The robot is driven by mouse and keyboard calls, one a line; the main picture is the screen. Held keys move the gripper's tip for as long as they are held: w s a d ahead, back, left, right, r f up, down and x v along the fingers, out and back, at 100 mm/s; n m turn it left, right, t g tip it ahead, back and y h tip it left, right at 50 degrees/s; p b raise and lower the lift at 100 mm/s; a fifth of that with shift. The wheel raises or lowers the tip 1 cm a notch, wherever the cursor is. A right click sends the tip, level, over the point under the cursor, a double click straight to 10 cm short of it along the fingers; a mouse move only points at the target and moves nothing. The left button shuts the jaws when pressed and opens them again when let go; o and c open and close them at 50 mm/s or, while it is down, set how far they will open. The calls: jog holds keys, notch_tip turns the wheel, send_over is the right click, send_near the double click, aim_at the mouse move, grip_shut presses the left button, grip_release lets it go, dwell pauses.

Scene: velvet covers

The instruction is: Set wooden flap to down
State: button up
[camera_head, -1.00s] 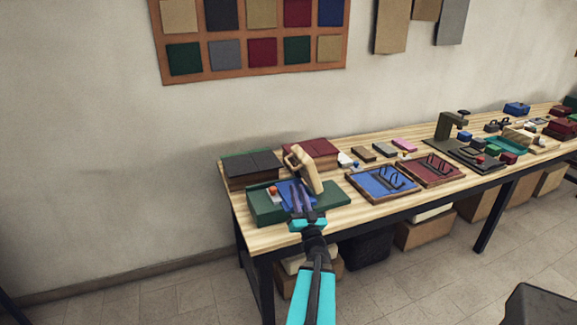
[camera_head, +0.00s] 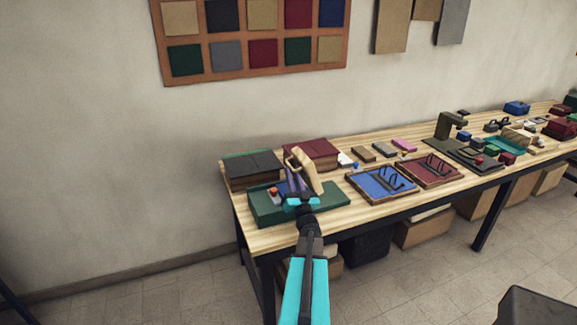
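The wooden flap (camera_head: 308,172) is a pale, tilted piece standing up over a green base (camera_head: 262,211) at the left end of the table. A dark handle or loop shows at its upper left. My gripper (camera_head: 295,183) is at the flap's left side, over the green base, with its fingers pointing away from me. The fingertips are close to the flap; I cannot tell whether they touch it. The finger gap is too small and overlapped to read. A blue part of the base is mostly hidden behind my gripper. A small orange-red knob (camera_head: 274,191) sits on the base.
Dark flat boxes (camera_head: 252,168) and a dark red box (camera_head: 312,150) stand behind the green base. A blue tray (camera_head: 365,192) and a red tray (camera_head: 440,180) lie to the right. The table's front edge is close below the base.

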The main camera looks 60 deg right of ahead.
aim_at(290, 165)
jog(key=shift+p+x, duration=0.8)
jog(key=shift+x, duration=1.45)
jog(key=shift+c, duration=0.3)
grip_shut()
